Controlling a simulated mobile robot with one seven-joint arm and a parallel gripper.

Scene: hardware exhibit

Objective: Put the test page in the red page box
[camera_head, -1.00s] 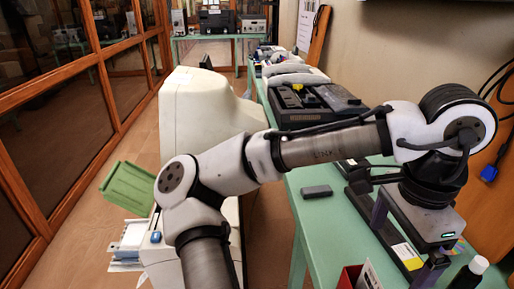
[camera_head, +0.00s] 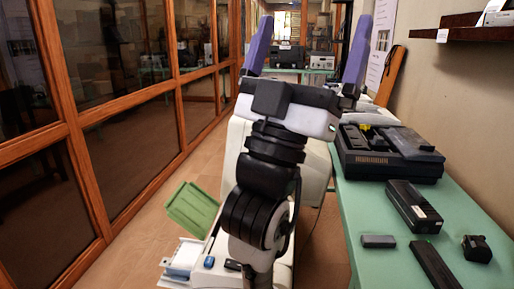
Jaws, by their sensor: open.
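My gripper (camera_head: 307,48) is raised in the middle of the view, pointing away from me. Its two purple fingers are spread wide, with nothing seen between them. The red page box is not in view now. I cannot pick out the test page for certain. Pale blue and white sheets or trays (camera_head: 182,258) show at the lower left of a pale machine, below a green tilted panel (camera_head: 192,209). My gripper is above and beyond these, apart from them. My arm hides much of the machine.
A green table (camera_head: 465,225) runs along the right wall, with a black device (camera_head: 388,155), a long black box (camera_head: 413,206) and smaller dark items. Glass panels in wooden frames (camera_head: 95,120) line the left. Clear floor (camera_head: 165,205) lies between. A shelf (camera_head: 465,28) juts out at upper right.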

